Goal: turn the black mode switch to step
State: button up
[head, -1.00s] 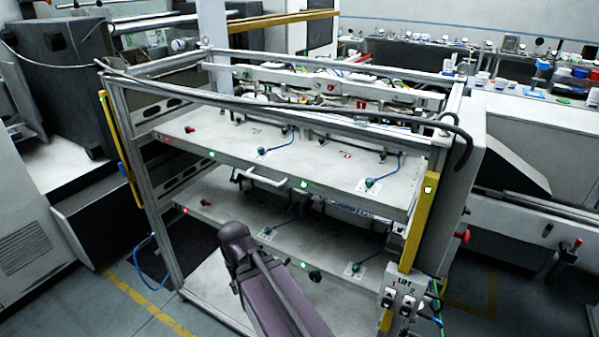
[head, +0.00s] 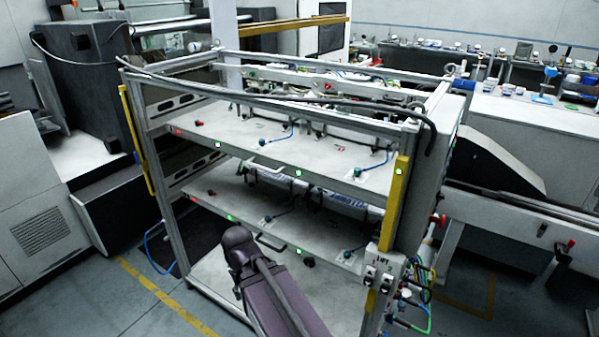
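I cannot make out a black mode switch for certain. A grey box marked LIFT (head: 383,270) on the rack's front right post carries two small switches with dark parts, labelled 1 and 2; their positions are too small to read. A round black knob (head: 308,262) sits at the lower shelf's front edge. The rack's right side panel (head: 447,140) is seen at a steep angle, and its controls are not readable. My purple arm link shows at the bottom centre, in front of the rack; my gripper is not in view.
The metal rack has an upper shelf (head: 240,130) and a lower shelf (head: 230,190), with yellow strips (head: 396,205) on its front posts. A red knob (head: 437,219) and loose cables (head: 425,290) stick out at its right side. Grey floor (head: 150,310) is open at front left.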

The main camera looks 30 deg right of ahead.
aim_at(438, 196)
jog(key=z, duration=0.05)
jog(key=k, duration=1.75)
jog(key=z, duration=0.55)
jog(key=i, duration=1.25)
